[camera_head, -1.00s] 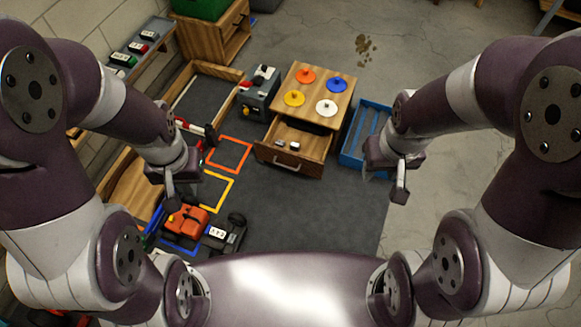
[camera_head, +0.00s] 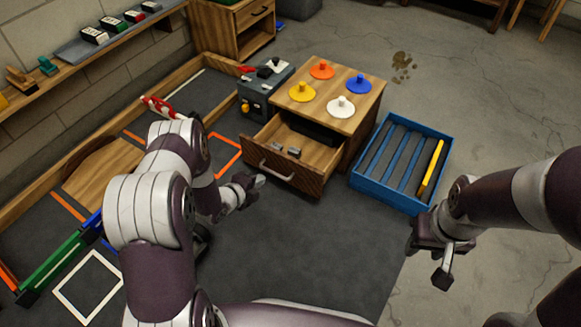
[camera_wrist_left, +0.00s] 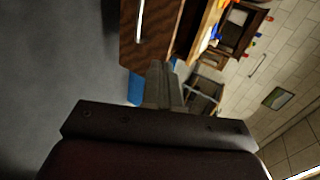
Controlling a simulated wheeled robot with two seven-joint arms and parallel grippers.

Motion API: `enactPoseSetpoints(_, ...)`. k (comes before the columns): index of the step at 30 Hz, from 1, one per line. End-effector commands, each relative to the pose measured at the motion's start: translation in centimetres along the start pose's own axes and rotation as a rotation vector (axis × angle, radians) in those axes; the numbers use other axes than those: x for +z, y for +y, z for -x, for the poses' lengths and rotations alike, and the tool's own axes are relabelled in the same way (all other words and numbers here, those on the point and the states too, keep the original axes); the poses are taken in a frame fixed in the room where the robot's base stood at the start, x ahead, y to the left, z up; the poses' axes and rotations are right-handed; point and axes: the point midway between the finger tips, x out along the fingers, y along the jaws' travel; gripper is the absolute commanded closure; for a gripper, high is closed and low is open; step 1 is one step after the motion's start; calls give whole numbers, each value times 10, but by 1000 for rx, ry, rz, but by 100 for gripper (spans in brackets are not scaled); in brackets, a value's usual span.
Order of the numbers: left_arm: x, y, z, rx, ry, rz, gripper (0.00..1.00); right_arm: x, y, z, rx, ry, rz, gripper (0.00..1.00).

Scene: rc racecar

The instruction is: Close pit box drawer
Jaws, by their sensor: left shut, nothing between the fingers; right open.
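The wooden pit box (camera_head: 357,99) stands at the middle of the head view with colored discs on its top. Its drawer (camera_head: 309,180) is pulled out toward me and holds a few small grey items (camera_head: 285,151). A metal handle (camera_head: 276,171) is on the drawer front. My left gripper (camera_head: 257,182) is shut and empty, just left of the drawer front; I cannot tell if it touches. In the left wrist view, the shut fingers (camera_wrist_left: 163,85) point toward the drawer front (camera_wrist_left: 155,30). My right gripper (camera_head: 440,267) is open and empty, right of the mat.
A blue slatted crate (camera_head: 375,185) with a yellow bar stands right of the pit box. A grey box (camera_head: 262,93) stands to its left. A wooden barrier (camera_head: 131,110) and wall shelf are at left. The dark mat before the drawer is mostly clear.

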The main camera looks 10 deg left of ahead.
Motion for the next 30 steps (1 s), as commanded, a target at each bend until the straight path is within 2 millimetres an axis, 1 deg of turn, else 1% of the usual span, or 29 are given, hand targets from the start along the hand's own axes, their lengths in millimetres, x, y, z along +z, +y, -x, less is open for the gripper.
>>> enactPoseSetpoints(2, 0, 1, -5, -3, 0, -28, 100, 1, 0, -5, 0, -1, 0, 57)
enactPoseSetpoints(5, 0, 5, -20, 0, 1, -30, 100, 2, 0, -16, 0, -1, 0, 57)
enactPoseSetpoints(16, 0, 7, -100, -1, -1, -27, 100, 9, 0, -68, 0, -2, 0, 57)
enactPoseSetpoints(17, 0, 6, -106, 0, -2, -26, 100, 9, 0, -72, 0, -1, 0, 57)
enactPoseSetpoints(18, 1, 1, -112, -3, -2, -28, 100, 10, 0, -77, 0, -1, 0, 57)
enactPoseSetpoints(21, 0, -8, -124, -1, -2, -27, 100, 11, 0, -86, 0, -1, 0, 57)
enactPoseSetpoints(24, 0, -14, -131, 0, -2, -26, 100, 11, 0, -90, 0, -1, 0, 57)
enactPoseSetpoints(30, 0, -20, -135, 1, -2, -24, 100, 11, 0, -92, 0, -1, 0, 57)
